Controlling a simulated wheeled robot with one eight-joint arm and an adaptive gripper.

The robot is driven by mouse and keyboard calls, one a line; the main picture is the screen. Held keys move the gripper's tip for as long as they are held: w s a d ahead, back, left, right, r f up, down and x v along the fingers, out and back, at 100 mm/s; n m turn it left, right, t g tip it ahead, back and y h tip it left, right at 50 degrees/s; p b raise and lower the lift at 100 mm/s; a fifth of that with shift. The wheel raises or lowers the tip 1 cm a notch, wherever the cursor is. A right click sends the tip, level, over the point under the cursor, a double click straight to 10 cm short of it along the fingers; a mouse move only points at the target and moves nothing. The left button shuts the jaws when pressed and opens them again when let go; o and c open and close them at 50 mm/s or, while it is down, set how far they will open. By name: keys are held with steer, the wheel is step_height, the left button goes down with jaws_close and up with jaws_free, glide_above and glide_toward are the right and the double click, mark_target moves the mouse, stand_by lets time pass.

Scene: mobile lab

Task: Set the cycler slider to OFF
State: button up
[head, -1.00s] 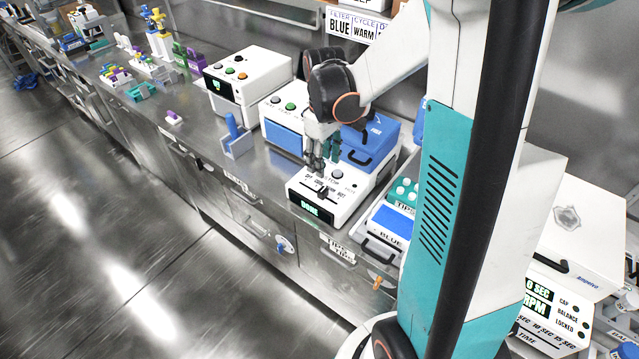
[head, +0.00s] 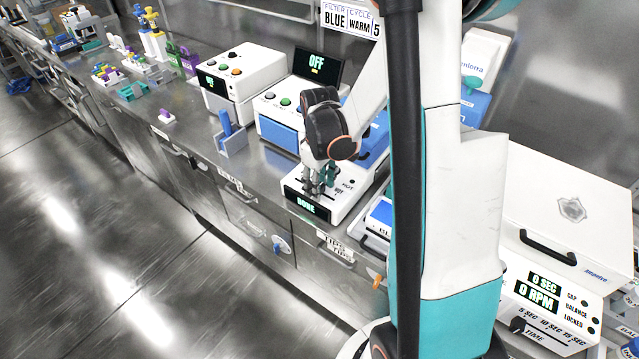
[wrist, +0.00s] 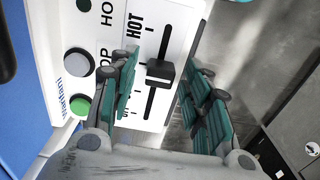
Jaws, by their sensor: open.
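The cycler (head: 335,212) is a white box on the bench with a dark display reading DONE. In the wrist view its panel (wrist: 205,12) shows a dark slider track with a black slider knob (wrist: 160,72) near the middle. HOT is printed by the track's upper end; the labels toward the lower end are partly hidden behind a finger. My gripper (head: 321,181) is open, low over the cycler's panel. In the wrist view its teal fingers (wrist: 160,85) stand on either side of the knob, with gaps showing. Contact with the knob cannot be seen.
A white centrifuge-like box (head: 570,215) stands right. Floor (head: 130,260) in front is clear.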

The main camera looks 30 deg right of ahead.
mark_target(296, 180)
jaws_close()
steer(key=w+a, duration=0.1)
steer(key=w, duration=0.1)
steer(key=w+a, duration=0.1)
steer(key=w, duration=0.2)
steer(key=w+a, duration=0.1)
steer(key=w, duration=0.2)
jaws_free()
steer(key=shift+r, duration=0.15)
step_height(296, 180, up, 12)
stand_by(0.4)
stand_by(0.3)
